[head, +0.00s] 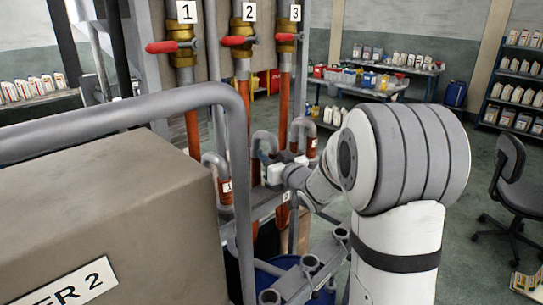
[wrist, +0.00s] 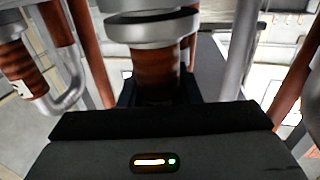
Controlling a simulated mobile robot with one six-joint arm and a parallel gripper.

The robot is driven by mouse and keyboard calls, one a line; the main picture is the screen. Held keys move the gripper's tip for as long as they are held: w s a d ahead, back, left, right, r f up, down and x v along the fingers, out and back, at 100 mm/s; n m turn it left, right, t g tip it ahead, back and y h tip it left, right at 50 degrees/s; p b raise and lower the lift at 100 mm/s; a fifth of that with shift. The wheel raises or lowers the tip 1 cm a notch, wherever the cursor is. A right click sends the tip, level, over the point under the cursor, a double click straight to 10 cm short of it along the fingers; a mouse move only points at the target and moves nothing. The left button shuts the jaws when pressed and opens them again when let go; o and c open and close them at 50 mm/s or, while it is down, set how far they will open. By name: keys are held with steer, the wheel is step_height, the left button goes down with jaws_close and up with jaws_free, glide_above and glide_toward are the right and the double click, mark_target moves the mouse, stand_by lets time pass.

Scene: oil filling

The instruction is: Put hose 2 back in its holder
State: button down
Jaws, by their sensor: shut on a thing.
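My gripper (head: 277,174) is at the pipe rack, left of my white arm, and is shut on an orange-brown hose end. In the wrist view the hose end (wrist: 158,72) stands between the black fingers (wrist: 157,95), with grey collars above it. By its place in the row it looks like hose 2; its grey bent pipe (head: 265,138) shows above my gripper in the head view. Its number is hidden there. Its lower end and its holder are hidden behind my gripper, so I cannot tell whether it is seated.
Hose end 1 (head: 226,188) and hose end 3 (head: 311,143) stand close on either side. Red-handled valves (head: 239,41) are above. A grey rail with ring cups (head: 310,264) stands in front, by a blue barrel (head: 283,263). A beige box (head: 115,225) blocks the left.

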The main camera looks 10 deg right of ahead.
steer(key=c, duration=0.8)
jaws_free()
steer(key=shift+s+d, duration=0.1)
steer(key=shift+b+v, duration=0.5)
steer(key=shift+v, duration=1.85)
steer(key=shift+s, duration=0.1)
steer(key=v, duration=0.7)
